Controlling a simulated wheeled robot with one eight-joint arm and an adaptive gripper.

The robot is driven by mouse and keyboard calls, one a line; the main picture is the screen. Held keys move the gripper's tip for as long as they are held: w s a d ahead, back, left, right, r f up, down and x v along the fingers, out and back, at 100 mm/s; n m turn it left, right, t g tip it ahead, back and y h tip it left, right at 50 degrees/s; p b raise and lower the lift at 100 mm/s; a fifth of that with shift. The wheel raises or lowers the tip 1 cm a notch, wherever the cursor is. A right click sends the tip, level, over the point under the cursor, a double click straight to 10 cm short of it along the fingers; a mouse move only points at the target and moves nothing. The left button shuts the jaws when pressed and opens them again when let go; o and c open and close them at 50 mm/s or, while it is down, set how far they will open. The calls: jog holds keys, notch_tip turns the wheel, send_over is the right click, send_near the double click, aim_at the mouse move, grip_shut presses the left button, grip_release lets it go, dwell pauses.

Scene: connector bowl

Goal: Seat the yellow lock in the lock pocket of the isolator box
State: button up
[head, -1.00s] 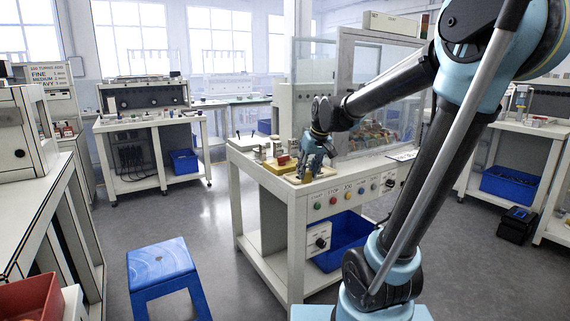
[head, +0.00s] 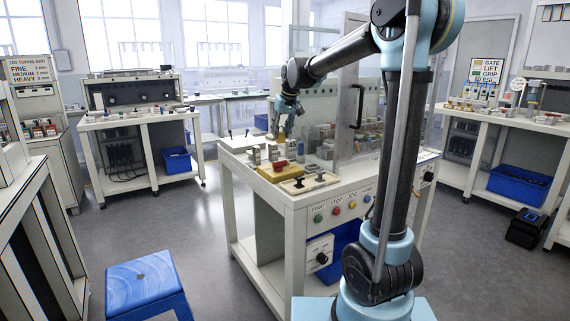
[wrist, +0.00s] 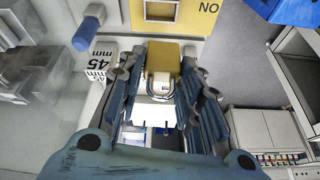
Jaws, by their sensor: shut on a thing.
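My gripper (wrist: 160,90) is shut on the yellow lock (wrist: 165,55), whose metal shackle points toward the palm in the wrist view. In the head view my gripper (head: 289,112) is raised above the bench, with the lock (head: 282,133) small below it. The yellow isolator box (head: 277,173), with a red part on top, sits on the bench below my gripper. What looks like its yellow face (wrist: 190,20), marked "NO", shows at the top of the wrist view, apart from the lock. I cannot clearly make out the lock pocket.
A blue-topped peg (wrist: 86,36) and a white block marked "45 mm" (wrist: 97,66) are left of the lock in the wrist view. A plate with black handles (head: 308,182) lies beside the isolator box. A clear panel (head: 350,120) stands at the right of the work area.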

aim_at(282, 142)
jog(key=f, duration=0.5)
jog(key=shift+w+d, duration=0.1)
jog(key=shift+w, duration=0.15)
jog(key=shift+d+f, duration=0.1)
jog(key=shift+f, duration=2.3)
jog(key=o, duration=1.1)
jog(key=v, duration=1.2)
jog(key=s+d+f+m+h, duration=0.1)
jog(key=s+d+f, duration=0.3)
jog(key=s+d, duration=0.45)
jog(key=s+d+f+m+h, duration=0.1)
jog(key=s+d+f, duration=0.45)
jog(key=s, duration=0.65)
jog(key=s+d+f+m, duration=0.1)
jog(key=s+d+f, duration=0.1)
jog(key=s+f, duration=0.2)
jog(key=s+d+f+g, duration=0.1)
jog(key=s+d+f, duration=0.2)
jog(key=s+f, duration=0.2)
jog(key=s+d+f+m, duration=0.1)
jog(key=s+d+f, duration=0.1)
jog(key=s+f, duration=0.3)
jog(key=shift+s+d+m+g+h, duration=0.15)
jog(key=shift+s+d, duration=0.05)
jog(key=shift+s, duration=0.35)
jog(key=shift+s+d+m+g+h, duration=0.15)
jog(key=shift+s, duration=0.35)
